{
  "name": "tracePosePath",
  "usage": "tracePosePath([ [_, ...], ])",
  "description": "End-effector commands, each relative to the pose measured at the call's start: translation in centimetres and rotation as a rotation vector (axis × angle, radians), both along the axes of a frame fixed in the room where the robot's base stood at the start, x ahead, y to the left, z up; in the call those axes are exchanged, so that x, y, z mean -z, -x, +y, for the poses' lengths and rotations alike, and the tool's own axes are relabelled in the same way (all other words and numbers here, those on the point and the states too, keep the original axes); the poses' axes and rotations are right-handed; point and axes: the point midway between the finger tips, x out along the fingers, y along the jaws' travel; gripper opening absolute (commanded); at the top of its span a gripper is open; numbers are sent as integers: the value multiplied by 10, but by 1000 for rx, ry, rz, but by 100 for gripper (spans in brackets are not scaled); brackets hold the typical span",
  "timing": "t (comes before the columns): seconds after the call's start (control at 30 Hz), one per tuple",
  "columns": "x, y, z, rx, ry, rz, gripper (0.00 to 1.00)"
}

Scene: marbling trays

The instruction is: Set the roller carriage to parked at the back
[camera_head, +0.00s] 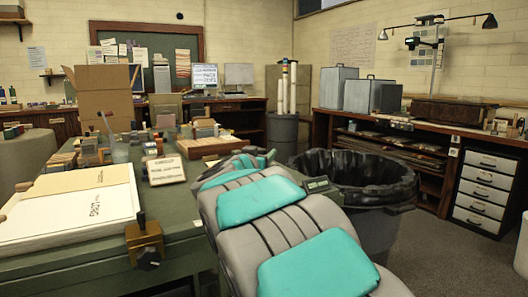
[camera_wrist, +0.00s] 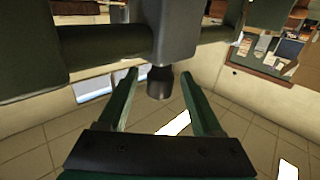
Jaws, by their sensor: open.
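In the wrist view, a grey block with a dark round knob (camera_wrist: 160,82) sits on a dark green bar (camera_wrist: 105,46); it looks like the roller carriage (camera_wrist: 178,35). Dark green end blocks show at the left (camera_wrist: 30,45) and the upper right (camera_wrist: 270,12). My gripper (camera_wrist: 160,75) is open, with one green finger on each side of the knob. I cannot tell whether the fingers touch it. In the head view, I cannot make out my gripper or the carriage; my grey and teal arm covers that part of the table.
The green worktable (camera_head: 190,245) holds a white tray (camera_head: 70,215), a brown block with a black knob (camera_head: 145,243), a cardboard box (camera_head: 104,90) and small blocks. A lined black bin (camera_head: 360,180) stands right of my arm. Open floor (camera_head: 440,255) lies at lower right.

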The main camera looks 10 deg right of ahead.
Motion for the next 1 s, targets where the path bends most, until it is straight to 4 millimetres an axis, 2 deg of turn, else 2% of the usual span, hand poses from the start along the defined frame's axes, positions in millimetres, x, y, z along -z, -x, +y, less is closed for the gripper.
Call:
tracePosePath([
  [0.1, 3, -15, -8, 3, 1, 3, 67],
  [0.23, 0, -23, -13, 2, 0, -1, 67],
  [0.6, 0, -28, -14, 0, 1, 0, 67],
  [1.0, 1, -28, -14, 0, 1, 0, 22],
])
